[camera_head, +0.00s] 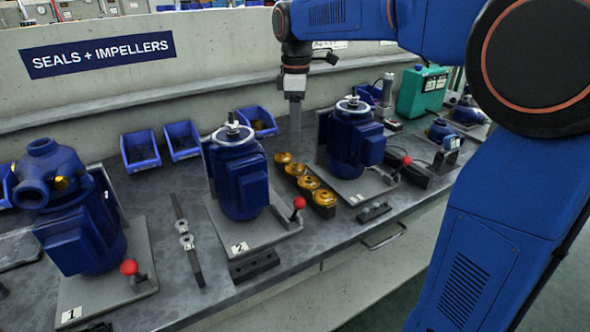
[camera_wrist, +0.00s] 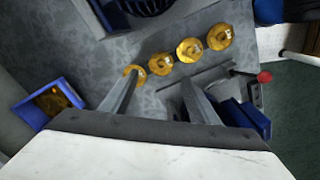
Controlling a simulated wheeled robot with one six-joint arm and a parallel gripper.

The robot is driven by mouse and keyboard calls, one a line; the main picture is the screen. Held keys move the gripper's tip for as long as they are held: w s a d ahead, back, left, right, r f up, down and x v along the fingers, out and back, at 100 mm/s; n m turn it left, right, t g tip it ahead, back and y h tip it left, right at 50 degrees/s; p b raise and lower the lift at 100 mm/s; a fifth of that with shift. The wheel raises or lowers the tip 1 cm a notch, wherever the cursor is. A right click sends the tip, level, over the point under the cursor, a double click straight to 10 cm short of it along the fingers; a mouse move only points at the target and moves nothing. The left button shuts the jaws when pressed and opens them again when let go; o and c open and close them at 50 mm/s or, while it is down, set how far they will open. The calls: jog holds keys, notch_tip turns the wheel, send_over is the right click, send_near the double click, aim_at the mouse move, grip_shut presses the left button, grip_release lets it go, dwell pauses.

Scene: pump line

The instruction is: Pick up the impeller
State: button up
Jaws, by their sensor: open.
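Several brass impellers stand in a row on a dark rack on the workbench, between two blue pumps. In the head view the front one (camera_head: 324,197) is nearest the bench edge and the back one (camera_head: 284,158) is farthest from it. In the wrist view the row runs from an impeller (camera_wrist: 134,74) by the left finger up to one (camera_wrist: 219,37) at the upper right. My gripper (camera_head: 295,112) points down above the bench behind the row. Its two fingers (camera_wrist: 155,92) are apart with nothing between them. I cannot tell which impeller is meant.
Pump 2 (camera_head: 238,180) stands left of the row and another blue pump (camera_head: 355,140) stands right of it, each on a plate with a red-knobbed lever. Blue bins (camera_head: 140,150) line the back wall; one bin (camera_wrist: 45,105) shows beside my gripper.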

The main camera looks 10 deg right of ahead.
aim_at(296, 165)
notch_tip(296, 165, down, 10)
jog(key=shift+s+a, duration=0.1)
jog(key=shift+s, duration=0.05)
dwell(0.5)
jog(key=shift+c, duration=0.2)
jog(key=c, duration=0.8)
